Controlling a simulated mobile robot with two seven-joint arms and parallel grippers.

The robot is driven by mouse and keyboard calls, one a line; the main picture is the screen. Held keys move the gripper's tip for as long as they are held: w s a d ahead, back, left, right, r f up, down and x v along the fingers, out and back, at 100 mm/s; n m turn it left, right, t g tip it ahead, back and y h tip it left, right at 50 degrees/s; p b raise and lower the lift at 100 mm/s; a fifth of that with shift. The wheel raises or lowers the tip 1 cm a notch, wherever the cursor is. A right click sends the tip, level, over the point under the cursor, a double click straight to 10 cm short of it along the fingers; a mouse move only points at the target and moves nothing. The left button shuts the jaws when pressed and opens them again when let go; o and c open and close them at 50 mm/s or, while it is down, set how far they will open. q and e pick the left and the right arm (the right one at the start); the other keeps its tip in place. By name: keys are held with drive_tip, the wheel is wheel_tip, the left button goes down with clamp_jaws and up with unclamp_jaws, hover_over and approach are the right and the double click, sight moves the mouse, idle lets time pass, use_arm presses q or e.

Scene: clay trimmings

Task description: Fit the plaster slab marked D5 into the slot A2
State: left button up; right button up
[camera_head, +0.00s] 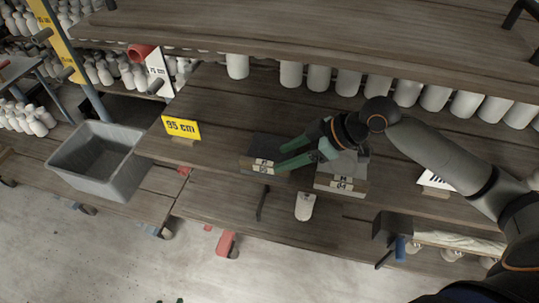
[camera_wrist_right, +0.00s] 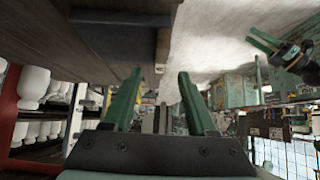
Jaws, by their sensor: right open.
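My right gripper (camera_head: 279,160) reaches in from the right above the shelf. Its green fingers are apart, with nothing between them in the right wrist view (camera_wrist_right: 160,80). The fingertips are at a dark block (camera_head: 260,152) with small pale labels; contact cannot be told. A lighter grey block (camera_head: 340,172) with labels on its front stands right of it, partly hidden by my wrist. I cannot read D5 or A2 on either, so the slab and slot are not identified.
A yellow 95 cm sign (camera_head: 181,127) stands on the shelf left of the blocks. A grey bin (camera_head: 100,180) is farther left. An upper shelf board (camera_head: 300,32) overhangs the work area, with white bottles (camera_head: 291,74) behind. A white bottle (camera_head: 305,207) stands below.

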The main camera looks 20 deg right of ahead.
sight(266, 163)
drive_tip(key=shift+w+a, duration=0.2)
drive_tip(key=shift+a, duration=0.15)
drive_tip(key=x, duration=0.5)
drive_tip(key=shift+d, duration=0.1)
clamp_jaws()
idle(1.0)
